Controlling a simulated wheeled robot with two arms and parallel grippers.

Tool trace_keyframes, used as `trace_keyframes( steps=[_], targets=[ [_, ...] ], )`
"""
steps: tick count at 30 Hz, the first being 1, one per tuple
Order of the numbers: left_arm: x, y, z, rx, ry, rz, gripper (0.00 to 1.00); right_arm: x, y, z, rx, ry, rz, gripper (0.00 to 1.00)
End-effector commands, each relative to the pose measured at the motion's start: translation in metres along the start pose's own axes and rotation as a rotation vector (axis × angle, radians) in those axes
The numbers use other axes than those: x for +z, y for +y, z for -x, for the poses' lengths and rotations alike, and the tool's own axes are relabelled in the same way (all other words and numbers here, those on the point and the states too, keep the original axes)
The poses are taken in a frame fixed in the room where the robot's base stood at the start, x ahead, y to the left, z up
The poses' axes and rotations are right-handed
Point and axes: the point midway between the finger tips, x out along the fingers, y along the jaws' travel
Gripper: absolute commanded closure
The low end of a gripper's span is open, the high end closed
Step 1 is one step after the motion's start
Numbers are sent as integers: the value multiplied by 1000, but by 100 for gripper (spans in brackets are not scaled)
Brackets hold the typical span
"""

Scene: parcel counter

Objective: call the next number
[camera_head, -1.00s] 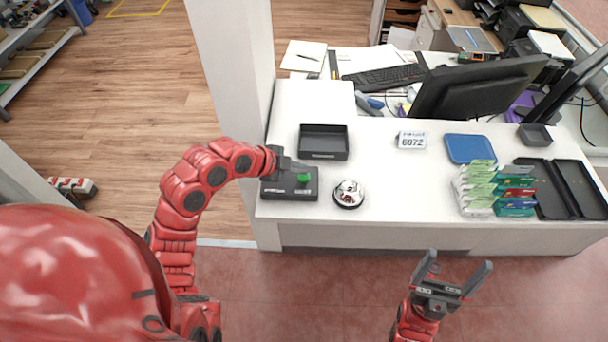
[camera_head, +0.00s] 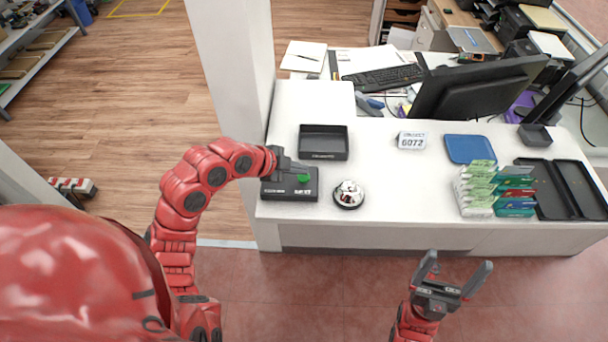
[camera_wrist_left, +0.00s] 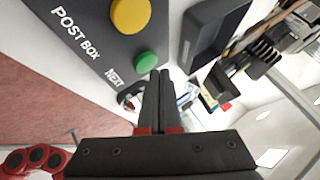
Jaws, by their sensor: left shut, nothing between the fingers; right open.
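A dark button box (camera_head: 285,190) sits at the left front of the white counter. It carries a green button (camera_head: 304,179). In the left wrist view the box (camera_wrist_left: 88,50) shows the words POST BOX and NEXT, a yellow button (camera_wrist_left: 130,14) and the green button (camera_wrist_left: 146,62) by NEXT. My left gripper (camera_head: 308,171) is shut and empty, its fingertips over the green button's edge; I cannot tell whether they touch it. A small white number sign (camera_head: 411,141) reads 6072. My right gripper (camera_head: 456,272) is open and empty in front of the counter.
A silver bell (camera_head: 349,194) stands right of the box. A black tray (camera_head: 323,154) lies behind it. A blue tray (camera_head: 470,149), card stacks (camera_head: 478,190) and a monitor (camera_head: 480,88) are further right. The counter's middle front is clear.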

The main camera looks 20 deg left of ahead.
Motion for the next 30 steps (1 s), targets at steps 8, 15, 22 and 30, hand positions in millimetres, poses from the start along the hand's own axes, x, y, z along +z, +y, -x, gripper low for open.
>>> trace_keyframes(
  steps=[8, 15, 22, 30],
  targets=[
    [0, 0, 0, 0, 0, 0, 100, 0, 0, 0, 0, 0, 0, 8],
    [0, 0, -1, 0, 0, 0, 100, 0, 0, 1, 0, 0, 0, 8],
    [4, 4, -6, -1, 1, 0, 100, 2, -1, 12, 0, 0, 0, 8],
    [4, 4, -6, -1, 0, 0, 100, 2, -1, 12, 0, 0, 0, 8]
  ],
)
